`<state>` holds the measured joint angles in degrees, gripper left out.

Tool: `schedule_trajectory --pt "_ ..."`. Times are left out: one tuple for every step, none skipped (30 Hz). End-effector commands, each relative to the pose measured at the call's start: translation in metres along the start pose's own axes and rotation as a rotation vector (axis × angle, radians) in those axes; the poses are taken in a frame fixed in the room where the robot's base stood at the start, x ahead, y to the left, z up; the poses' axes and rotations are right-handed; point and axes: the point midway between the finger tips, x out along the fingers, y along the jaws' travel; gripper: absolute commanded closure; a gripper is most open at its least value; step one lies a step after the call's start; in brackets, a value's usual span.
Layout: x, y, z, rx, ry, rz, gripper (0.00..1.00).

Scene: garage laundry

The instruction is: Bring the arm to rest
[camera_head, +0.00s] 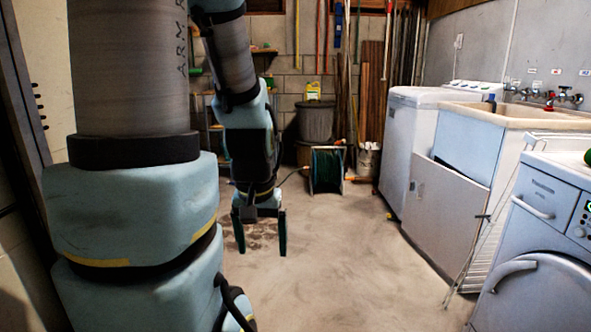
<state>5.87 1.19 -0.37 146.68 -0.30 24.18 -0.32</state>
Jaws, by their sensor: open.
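My arm hangs down on the left side of the head view, with its thick upper links close to the camera. My gripper (260,235) is at the arm's lower end and points down toward the floor. Its two dark fingers are apart and nothing shows between them. The gripper hangs in front of bare concrete floor, touching nothing that I can see.
A front-loading washer (540,245) stands at the lower right. Behind it are a folded rack (490,225), a sink cabinet (465,170) and a white top-loader (405,150). A hose reel (327,170) and a grey bin (316,121) stand at the back. The middle floor (345,260) is clear.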

Motion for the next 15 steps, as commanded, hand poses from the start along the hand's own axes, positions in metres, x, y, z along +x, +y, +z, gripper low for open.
schedule_trajectory --pt "-0.034 0.0 -0.005 0.0 0.0 0.0 0.11" --pt "-0.043 0.0 -0.006 0.0 0.0 0.0 0.11" --pt "-0.055 0.0 -0.008 0.0 0.0 0.0 0.11" --pt "-0.065 0.0 -0.009 0.0 0.0 0.0 0.11" --pt "-0.074 0.0 -0.01 0.001 0.0 0.0 0.11" --pt "-0.086 0.0 -0.012 0.001 0.0 0.0 0.11" --pt "-0.096 0.0 -0.013 0.001 0.0 0.0 0.11" --pt "-0.105 0.0 -0.015 0.001 0.0 0.0 0.11" --pt "-0.117 0.001 -0.016 0.001 0.0 0.0 0.11" --pt "-0.127 0.001 -0.018 0.001 0.0 0.0 0.11" --pt "-0.136 0.001 -0.019 0.001 0.0 0.0 0.11" --pt "-0.148 0.001 -0.021 0.001 0.0 0.0 0.11" --pt "-0.156 0.001 -0.022 0.001 0.0 0.0 0.11" --pt "-0.164 0.001 -0.023 0.001 0.0 0.0 0.11" --pt "-0.173 0.001 -0.024 0.001 0.0 0.0 0.11"
